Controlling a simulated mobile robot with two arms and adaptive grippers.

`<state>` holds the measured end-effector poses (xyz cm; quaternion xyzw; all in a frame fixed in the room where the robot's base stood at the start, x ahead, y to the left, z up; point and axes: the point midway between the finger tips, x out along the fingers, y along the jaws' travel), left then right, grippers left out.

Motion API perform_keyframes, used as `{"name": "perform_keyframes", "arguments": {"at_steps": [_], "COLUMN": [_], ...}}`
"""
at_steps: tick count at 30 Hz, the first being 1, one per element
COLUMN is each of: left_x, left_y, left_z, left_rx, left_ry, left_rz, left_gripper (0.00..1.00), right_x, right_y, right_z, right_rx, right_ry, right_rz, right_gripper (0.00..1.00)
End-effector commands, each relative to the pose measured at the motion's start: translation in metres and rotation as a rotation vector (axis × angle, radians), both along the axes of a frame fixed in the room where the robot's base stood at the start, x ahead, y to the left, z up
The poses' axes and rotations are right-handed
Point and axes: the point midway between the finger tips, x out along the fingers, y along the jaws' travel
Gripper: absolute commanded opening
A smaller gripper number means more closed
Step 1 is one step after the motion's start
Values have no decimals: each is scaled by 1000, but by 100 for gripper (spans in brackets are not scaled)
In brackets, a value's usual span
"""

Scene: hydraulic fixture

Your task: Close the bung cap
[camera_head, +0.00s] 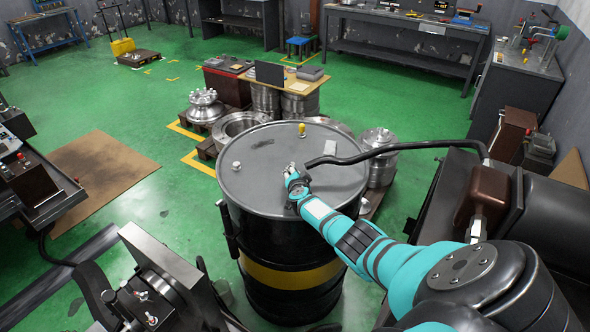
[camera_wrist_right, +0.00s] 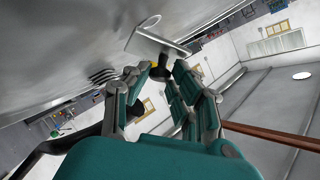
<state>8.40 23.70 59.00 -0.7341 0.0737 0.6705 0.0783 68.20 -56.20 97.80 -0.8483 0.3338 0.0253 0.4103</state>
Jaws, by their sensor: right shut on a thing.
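The black drum (camera_head: 290,235) stands upright with a grey lid (camera_head: 270,180) and a yellow band. A small pale cap (camera_head: 236,166) sits near the lid's left edge and a small yellow fitting (camera_head: 301,130) near its far edge; I cannot tell which is the bung cap. My right gripper (camera_head: 293,176) reaches over the lid's near right part. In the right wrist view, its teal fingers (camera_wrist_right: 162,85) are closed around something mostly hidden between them. A pale metal piece (camera_wrist_right: 157,43) shows just beyond the fingertips. My left gripper is not in view.
A black hose (camera_head: 400,149) arches over the lid from the right and ends beside my right gripper. Machinery stands at both sides. The green floor at left centre is mostly clear.

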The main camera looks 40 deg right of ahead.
Motion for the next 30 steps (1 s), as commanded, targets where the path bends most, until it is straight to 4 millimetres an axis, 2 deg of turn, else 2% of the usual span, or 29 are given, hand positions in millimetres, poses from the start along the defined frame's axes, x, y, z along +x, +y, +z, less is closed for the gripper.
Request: {"name": "perform_keyframes", "arguments": {"at_steps": [1,3,11,20,30], "left_x": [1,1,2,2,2], "left_y": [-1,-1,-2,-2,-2], "left_z": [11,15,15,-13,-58], "left_rx": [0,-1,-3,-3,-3], "left_ry": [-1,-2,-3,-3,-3], "left_rz": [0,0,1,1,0], "left_gripper": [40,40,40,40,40], "right_x": [2,3,13,24,33], "right_y": [-2,-3,0,4,7], "right_z": [8,7,1,-7,-15], "right_rx": [-6,-18,-62,-117,-176], "right_ry": [24,61,218,405,605], "right_rz": [-8,-11,-12,-14,-11], "right_gripper": [0,0,0,0,0]}}
